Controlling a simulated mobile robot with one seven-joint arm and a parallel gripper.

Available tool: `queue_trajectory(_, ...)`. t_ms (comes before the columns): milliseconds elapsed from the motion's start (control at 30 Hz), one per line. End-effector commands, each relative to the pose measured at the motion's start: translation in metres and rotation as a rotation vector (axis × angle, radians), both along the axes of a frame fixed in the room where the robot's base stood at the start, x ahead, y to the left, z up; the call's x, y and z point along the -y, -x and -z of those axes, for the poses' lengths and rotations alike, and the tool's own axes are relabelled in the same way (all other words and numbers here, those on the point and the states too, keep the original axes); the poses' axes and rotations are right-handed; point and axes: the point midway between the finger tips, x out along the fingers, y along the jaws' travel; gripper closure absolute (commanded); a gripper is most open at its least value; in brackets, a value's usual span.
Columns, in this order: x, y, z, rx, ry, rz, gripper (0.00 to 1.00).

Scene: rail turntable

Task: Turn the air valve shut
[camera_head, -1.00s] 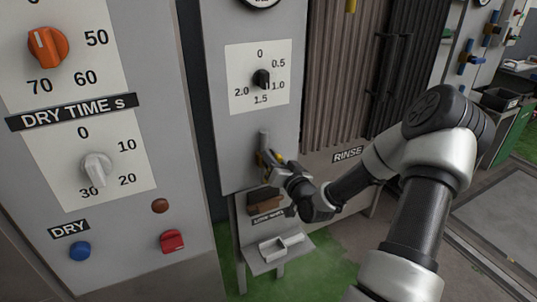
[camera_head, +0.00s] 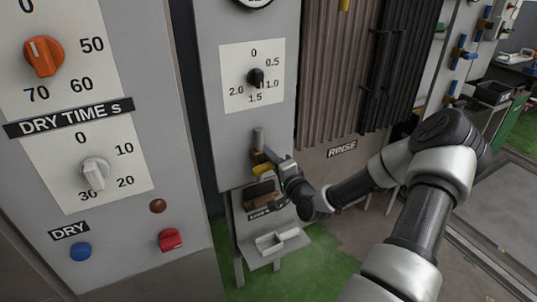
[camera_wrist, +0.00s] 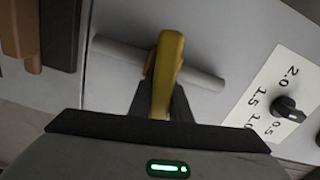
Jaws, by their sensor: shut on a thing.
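The air valve is a grey pipe stub (camera_head: 259,139) on the front of the grey panel, with a yellow lever handle (camera_head: 262,170). In the wrist view the yellow handle (camera_wrist: 168,65) lies across the grey pipe (camera_wrist: 205,75), roughly at right angles to it. My gripper (camera_head: 270,162) reaches in from the right in the head view. In the wrist view my gripper (camera_wrist: 158,103) is shut on the handle, with one dark finger on each side. The fingers hide part of the handle, and its pivot is hard to make out.
A black-knobbed dial (camera_head: 255,77) sits above the valve. A brown block (camera_head: 260,191) and a small grey tray (camera_head: 278,240) are below it. A ribbed brown curtain (camera_head: 335,70) hangs to the right. The dryer panel (camera_head: 180,130) stands at the left.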

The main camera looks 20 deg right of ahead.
Motion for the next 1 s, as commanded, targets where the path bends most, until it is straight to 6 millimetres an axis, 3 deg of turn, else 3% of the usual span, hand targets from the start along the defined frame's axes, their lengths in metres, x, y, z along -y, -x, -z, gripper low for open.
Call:
queue_trajectory(400,0.0003,0.0007,0.0062,-0.009,-0.188,0.000,1.00)
queue_trajectory(967,-0.0001,0.0007,0.0068,-0.010,-0.213,0.000,1.00)
queue_trajectory(1000,-0.0001,0.0007,0.0068,-0.010,-0.213,0.000,0.76)
